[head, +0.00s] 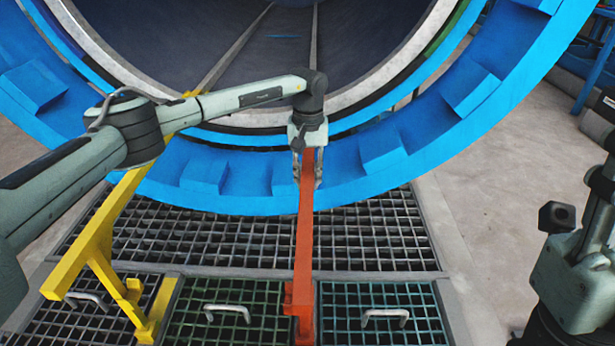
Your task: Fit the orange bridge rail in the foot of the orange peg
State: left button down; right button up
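The orange bridge rail (305,215) runs from the blue autoclave rim toward me, over the floor grating. My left gripper (307,178) has its fingers on both sides of the rail's far end and is shut on it. At the near end, an orange blocky part (300,300) shows above the grating. I cannot tell whether this is part of the rail or the orange peg, and no separate peg foot can be made out. The rail's far tip is partly hidden by the gripper. My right arm shows at the right edge, but its gripper is not in view.
A yellow rail (85,262) with a yellow post stands at the left, reaching up to the blue autoclave ring (345,180). Grating panels with metal handles (385,314) cover the floor below. Bare concrete floor (510,170) lies to the right.

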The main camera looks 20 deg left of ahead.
pick_arm(q)
jog(key=shift+f, duration=0.25)
jog(key=shift+r+p, duration=1)
jog(key=shift+r, duration=0.5)
dwell(1.4)
jog(key=shift+f+b, duration=0.95)
jog(key=shift+f, duration=0.5)
dwell(0.7)
jog(key=shift+r, duration=0.2)
jog(key=shift+r, duration=0.15)
jog(key=shift+r+p, duration=1)
jog(key=shift+r, duration=0.2)
